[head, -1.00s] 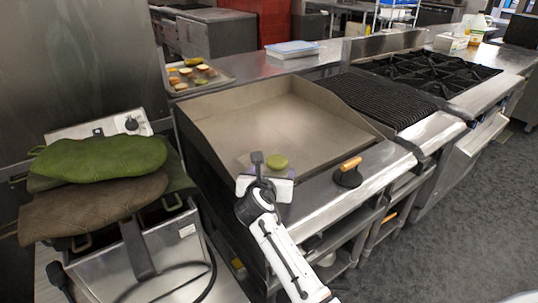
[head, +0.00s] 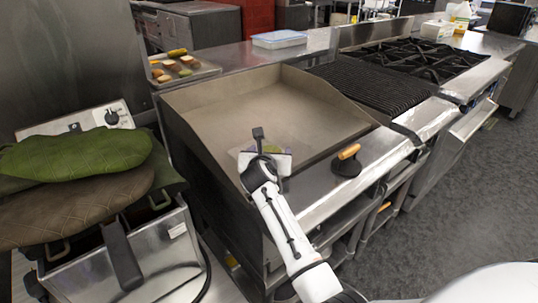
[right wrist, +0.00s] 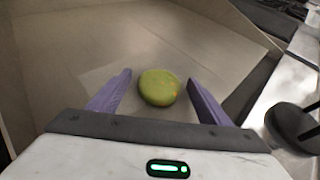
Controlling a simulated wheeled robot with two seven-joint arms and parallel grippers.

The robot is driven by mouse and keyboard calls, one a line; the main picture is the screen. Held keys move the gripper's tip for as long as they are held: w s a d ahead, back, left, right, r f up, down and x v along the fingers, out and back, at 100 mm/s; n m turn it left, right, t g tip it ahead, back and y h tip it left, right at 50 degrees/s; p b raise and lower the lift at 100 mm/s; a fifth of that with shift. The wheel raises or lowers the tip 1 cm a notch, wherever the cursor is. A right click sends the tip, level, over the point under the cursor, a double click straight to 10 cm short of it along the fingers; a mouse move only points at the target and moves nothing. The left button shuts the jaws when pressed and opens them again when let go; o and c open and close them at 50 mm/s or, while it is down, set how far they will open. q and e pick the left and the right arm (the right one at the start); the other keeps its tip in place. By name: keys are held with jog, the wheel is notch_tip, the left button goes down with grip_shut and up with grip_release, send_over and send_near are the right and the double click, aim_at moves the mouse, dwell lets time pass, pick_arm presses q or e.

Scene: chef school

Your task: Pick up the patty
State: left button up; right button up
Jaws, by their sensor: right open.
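The patty (right wrist: 158,88) is a round, green disc with orange specks, lying on the griddle plate (head: 280,112). My right gripper (right wrist: 160,80) is open, with its two purple fingers on either side of the patty in the right wrist view. A gap shows between the patty and each finger. In the head view my right gripper (head: 264,160) is over the front part of the griddle and largely hides the patty. My left gripper is not in view.
A press with a wooden handle (head: 347,160) stands on the griddle's front ledge, right of my gripper. A tray of food pieces (head: 206,73) is behind. A fryer with green and brown mitts (head: 75,156) stands left; a grill and burners (head: 415,60) stand right.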

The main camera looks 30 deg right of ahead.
jog(key=c, duration=1.3)
notch_tip(320, 180, up, 10)
jog(key=shift+r+p, duration=0.1)
jog(key=shift+p, duration=0.6)
